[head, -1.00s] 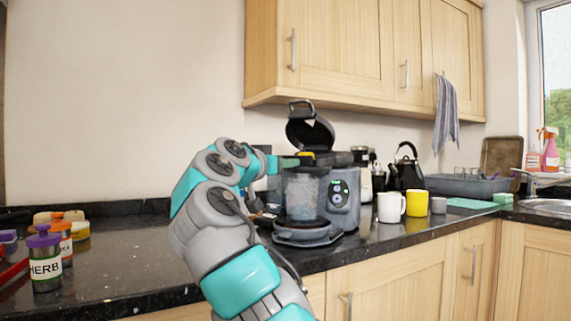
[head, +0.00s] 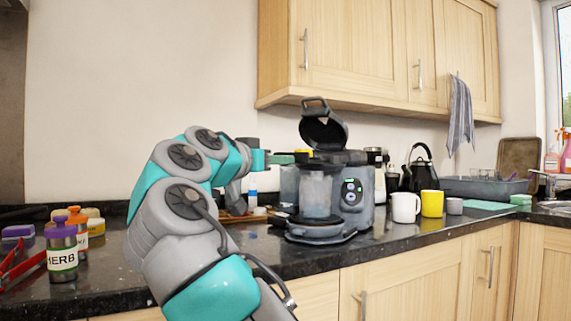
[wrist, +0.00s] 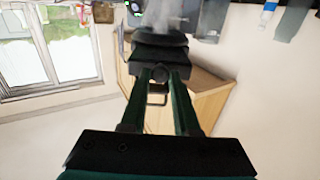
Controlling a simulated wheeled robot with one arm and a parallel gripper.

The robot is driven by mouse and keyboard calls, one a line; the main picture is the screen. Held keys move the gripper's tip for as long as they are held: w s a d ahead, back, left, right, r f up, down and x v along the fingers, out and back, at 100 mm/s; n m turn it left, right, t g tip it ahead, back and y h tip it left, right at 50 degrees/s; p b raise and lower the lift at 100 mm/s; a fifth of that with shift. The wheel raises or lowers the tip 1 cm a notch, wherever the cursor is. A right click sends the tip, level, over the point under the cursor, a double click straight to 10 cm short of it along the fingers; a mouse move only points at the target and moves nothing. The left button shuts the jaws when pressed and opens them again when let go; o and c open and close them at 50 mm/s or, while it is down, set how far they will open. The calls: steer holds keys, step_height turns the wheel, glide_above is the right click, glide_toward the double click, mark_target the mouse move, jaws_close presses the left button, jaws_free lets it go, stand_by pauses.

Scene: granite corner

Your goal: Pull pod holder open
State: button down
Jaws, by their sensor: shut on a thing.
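The grey coffee machine (head: 353,192) stands on the dark counter with its top lid (head: 323,130) raised. A clear container (head: 317,193) sits at its front. My gripper (head: 290,158) is at the upper left of the machine, its green fingers pointing right. In the wrist view my gripper (wrist: 160,76) has its fingers drawn together at the tips, against a dark rounded part (wrist: 160,46), which looks like the pod holder. The exact grip is hard to see.
A white mug (head: 405,207), a yellow mug (head: 432,204) and a black kettle (head: 420,169) stand right of the machine. Jars, including a herb jar (head: 62,252), stand at the left. Wall cupboards (head: 350,50) hang above.

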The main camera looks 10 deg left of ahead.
steer(key=c, duration=0.6)
jaws_free()
steer(key=shift+c, duration=0.2)
steer(key=v, duration=0.7)
steer(key=shift+s+a+b, duration=0.2)
steer(key=shift+s+b, duration=0.15)
steer(key=shift+d, duration=0.1)
